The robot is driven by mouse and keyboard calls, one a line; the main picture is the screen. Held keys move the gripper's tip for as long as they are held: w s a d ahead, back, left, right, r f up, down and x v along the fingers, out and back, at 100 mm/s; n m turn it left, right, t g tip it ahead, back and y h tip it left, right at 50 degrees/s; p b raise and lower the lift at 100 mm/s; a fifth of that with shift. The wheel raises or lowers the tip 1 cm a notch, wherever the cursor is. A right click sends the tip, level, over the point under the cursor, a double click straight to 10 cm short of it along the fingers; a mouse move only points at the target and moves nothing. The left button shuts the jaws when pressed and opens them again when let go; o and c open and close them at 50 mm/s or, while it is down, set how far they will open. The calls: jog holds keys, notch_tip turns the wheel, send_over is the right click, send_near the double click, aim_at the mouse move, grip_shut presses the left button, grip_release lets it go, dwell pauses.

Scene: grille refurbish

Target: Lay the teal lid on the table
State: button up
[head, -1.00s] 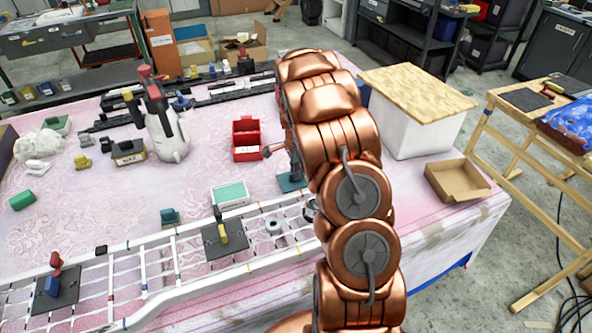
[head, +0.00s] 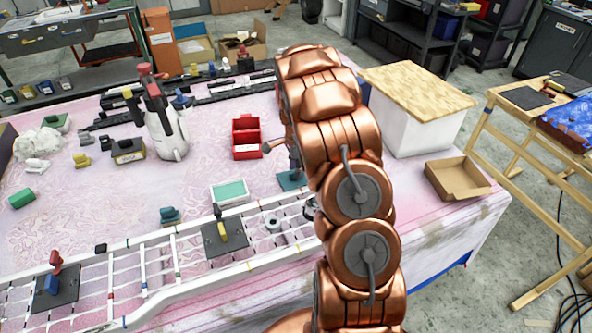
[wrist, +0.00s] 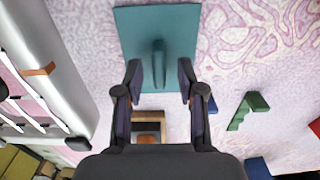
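The teal lid (wrist: 178,32) is a flat square plate with an upright bar handle (wrist: 158,65) in its middle. In the wrist view it is at the top centre, over the pink-patterned table cover. In the head view the lid (head: 289,181) shows beside my arm, looking flat on the table (head: 110,215) behind the grille; part of it is hidden. My gripper (wrist: 159,82) is open. Its two fingers stand on either side of the handle, with a gap on both sides. In the head view my arm mostly hides the gripper.
A white grille (head: 188,252) runs along the table's front, left of my arm. A red bin (head: 246,152), a white tray with a teal-green inside (head: 213,195) and a spray bottle (head: 165,135) stand nearby. A white box with a wooden top (head: 417,92) and an open carton (head: 457,184) are right.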

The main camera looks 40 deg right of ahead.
notch_tip(320, 180, up, 11)
jog(key=b, duration=0.3)
jog(key=s+a+r+n, duration=0.5)
jog(key=s+a+r, duration=0.15)
jog(key=a, duration=0.35)
jog(key=s+a+n, duration=0.5)
jog(key=s, duration=0.4)
jog(key=s+a+n+g, duration=0.1)
jog(key=s+a+n, duration=0.4)
jog(key=s, duration=0.5)
jog(key=s+a+n, duration=0.5)
jog(key=s+a, duration=0.1)
jog(key=s, duration=0.4)
jog(key=shift+s+a+f+n+g, duration=0.25)
jog(key=shift+a+f+n+g, duration=0.05)
jog(key=shift+f+n+g, duration=0.1)
